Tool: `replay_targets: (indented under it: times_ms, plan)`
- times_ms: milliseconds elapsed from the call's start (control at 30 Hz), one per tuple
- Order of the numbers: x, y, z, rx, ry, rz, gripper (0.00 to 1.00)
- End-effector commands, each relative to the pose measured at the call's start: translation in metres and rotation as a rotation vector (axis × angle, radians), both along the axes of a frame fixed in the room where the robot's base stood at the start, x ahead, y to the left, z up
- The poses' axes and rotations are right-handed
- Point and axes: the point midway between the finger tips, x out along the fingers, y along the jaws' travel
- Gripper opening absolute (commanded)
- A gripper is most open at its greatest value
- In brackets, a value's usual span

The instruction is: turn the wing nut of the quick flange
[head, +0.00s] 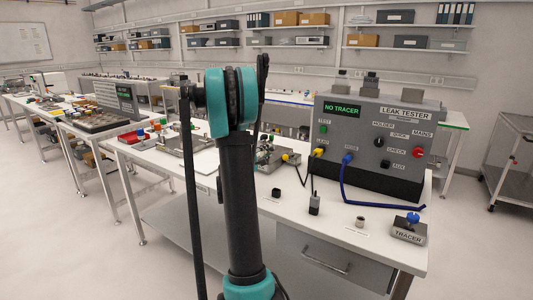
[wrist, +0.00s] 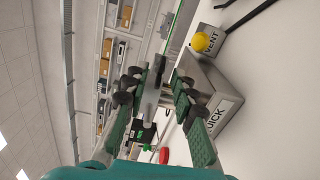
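In the wrist view the picture is turned on its side. A grey box (wrist: 212,92) with a label reading QUICK stands at right. My gripper (wrist: 155,80) has its two dark-padded green fingers apart. A slim grey metal piece (wrist: 150,98) shows between the fingers; it may be part of the quick flange, but I cannot tell whether it is the wing nut. I see no clear contact between it and the pads. In the head view my own arm hides my gripper and most of the flange area; only some metal fittings (head: 268,155) show beside it.
A box marked VENT with a yellow knob (wrist: 200,42) stands beside the QUICK box. A red cap (wrist: 164,155) lies beyond the fingers. In the head view the leak tester (head: 375,140) reads NO TRACER; a blue hose and the tracer block (head: 409,232) are on the white bench (head: 385,250).

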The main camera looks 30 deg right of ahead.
Motion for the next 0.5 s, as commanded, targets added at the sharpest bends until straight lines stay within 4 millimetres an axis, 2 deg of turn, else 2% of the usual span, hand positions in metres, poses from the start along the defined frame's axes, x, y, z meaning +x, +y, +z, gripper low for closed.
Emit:
replay_targets:
  times_ms: [333,500]
  plan:
    - [0.0013,-0.0031,-0.0001,0.0,0.0,0.0,0.25]
    - [0.0012,-0.0029,-0.0001,0.0,0.0,0.0,0.04]
